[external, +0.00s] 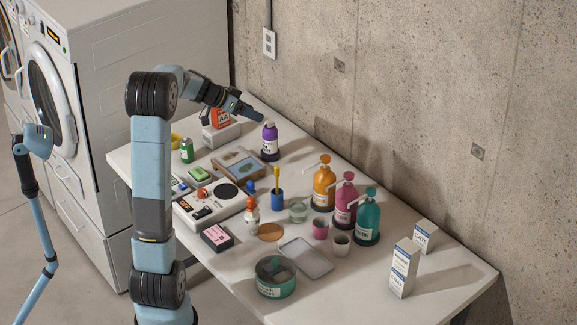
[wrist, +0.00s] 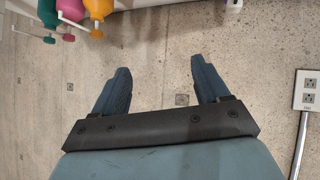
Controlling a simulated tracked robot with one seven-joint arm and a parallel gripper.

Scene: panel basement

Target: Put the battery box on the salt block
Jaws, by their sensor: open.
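The battery box (external: 221,118), orange-red with "AA" on it, stands at the far left of the table in the external view. It appears upright on top of a pale, low block, which looks like the salt block (external: 222,135). My arm partly covers the box's top. My gripper (external: 259,115) is just right of the box, apart from it, and points right toward the wall. In the wrist view my gripper (wrist: 160,68) has its two fingers spread with nothing between them. The wrist view shows neither the box nor the block.
A purple bottle (external: 270,141) stands close below my gripper. A green can (external: 186,150) and a wood-framed tray (external: 239,165) are near the block. Orange (external: 324,187), pink (external: 345,204) and teal (external: 367,220) pump bottles line the wall side.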

